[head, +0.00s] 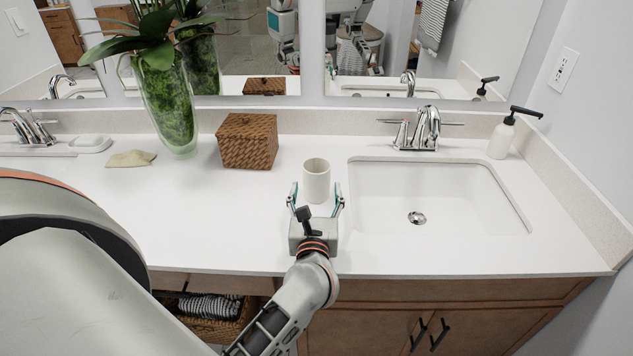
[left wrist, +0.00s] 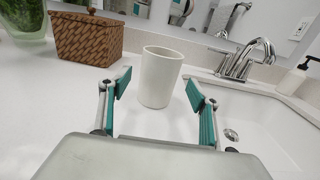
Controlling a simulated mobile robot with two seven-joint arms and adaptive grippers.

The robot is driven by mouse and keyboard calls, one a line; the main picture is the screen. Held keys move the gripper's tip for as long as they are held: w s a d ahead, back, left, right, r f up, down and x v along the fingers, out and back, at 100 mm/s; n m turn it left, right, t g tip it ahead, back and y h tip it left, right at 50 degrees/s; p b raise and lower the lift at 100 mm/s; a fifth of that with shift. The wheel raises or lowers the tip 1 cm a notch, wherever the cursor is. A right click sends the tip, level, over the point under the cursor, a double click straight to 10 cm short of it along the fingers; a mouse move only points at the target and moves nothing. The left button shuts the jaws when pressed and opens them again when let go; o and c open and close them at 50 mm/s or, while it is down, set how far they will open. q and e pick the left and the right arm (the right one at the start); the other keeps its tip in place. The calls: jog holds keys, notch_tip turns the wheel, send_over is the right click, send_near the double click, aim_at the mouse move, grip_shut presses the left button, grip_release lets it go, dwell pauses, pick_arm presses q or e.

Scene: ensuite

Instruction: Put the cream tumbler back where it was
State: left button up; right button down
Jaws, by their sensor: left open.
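The cream tumbler (head: 316,181) stands upright on the white counter, just left of the right-hand sink. It also shows in the left wrist view (left wrist: 160,78), just beyond the fingertips and roughly centred between them. My left gripper (head: 316,197) is open and empty, with its fingers pointing at the tumbler from the front. In the left wrist view its teal finger pads (left wrist: 162,88) are spread wider than the tumbler, with a gap of bare counter in front of it. My right gripper is not in view.
A woven brown box (head: 248,142) stands left of the tumbler. A glass vase with a plant (head: 165,105), a folded cloth (head: 131,158) and a soap dish (head: 91,144) are farther left. The sink (head: 440,195), faucet (head: 424,130) and soap pump (head: 502,138) lie to the right. A mirror runs behind.

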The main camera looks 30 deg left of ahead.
pick_arm(q)
jog(key=v, duration=0.6)
jog(key=shift+s+b, duration=0.1)
jog(key=shift+b, duration=0.3)
